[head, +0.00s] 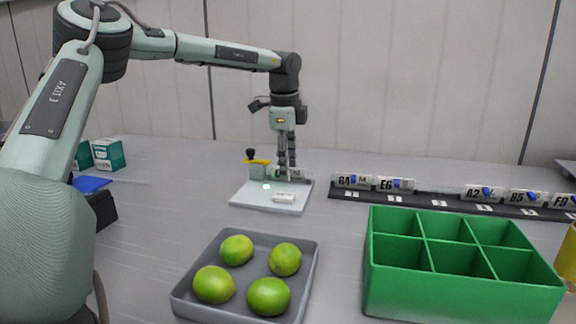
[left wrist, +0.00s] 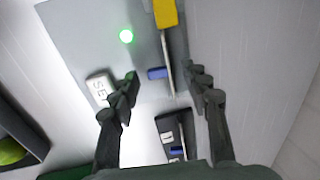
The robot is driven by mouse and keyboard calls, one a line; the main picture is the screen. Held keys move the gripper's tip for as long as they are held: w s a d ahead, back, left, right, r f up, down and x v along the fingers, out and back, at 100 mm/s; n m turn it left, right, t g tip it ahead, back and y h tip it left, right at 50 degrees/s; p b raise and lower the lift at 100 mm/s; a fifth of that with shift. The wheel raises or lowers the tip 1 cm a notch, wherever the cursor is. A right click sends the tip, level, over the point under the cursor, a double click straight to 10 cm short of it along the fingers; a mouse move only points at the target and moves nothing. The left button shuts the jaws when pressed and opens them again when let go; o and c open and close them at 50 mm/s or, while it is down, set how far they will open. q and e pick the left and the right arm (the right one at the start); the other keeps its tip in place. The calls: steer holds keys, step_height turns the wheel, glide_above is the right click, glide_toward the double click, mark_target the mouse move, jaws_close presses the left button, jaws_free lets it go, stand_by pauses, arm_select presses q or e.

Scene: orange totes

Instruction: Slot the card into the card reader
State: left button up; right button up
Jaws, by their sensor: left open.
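The card reader (head: 243,197) is a light grey plate with a lit green lamp (left wrist: 126,37), a white labelled block (head: 284,197) and a yellow lever part (head: 257,162). A whitish card (head: 277,172) with a blue tab (left wrist: 157,73) stands upright at the reader's back, partly hidden by my fingers in the head view. In the left wrist view it shows as a thin edge between the fingers. My left gripper (head: 287,178) points down over it, open, with a finger on either side and a gap visible. I cannot tell how deep the card sits. My right gripper is out of view.
A dark rack (head: 432,197) with several labelled, blue-tabbed cards (head: 397,185) runs to the right. A grey tray (head: 180,297) of limes and a green divided box (head: 455,297) stand in front. Teal boxes (head: 108,154) and a blue item (head: 91,184) lie left.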

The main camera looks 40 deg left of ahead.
arm_select(q)
step_height(320, 180, up, 12)
steer(key=s+d, duration=0.1)
steer(key=shift+s+f, duration=0.25)
steer(key=shift+s, duration=0.1)
steer(key=shift+f, duration=0.1)
stand_by(0.3)
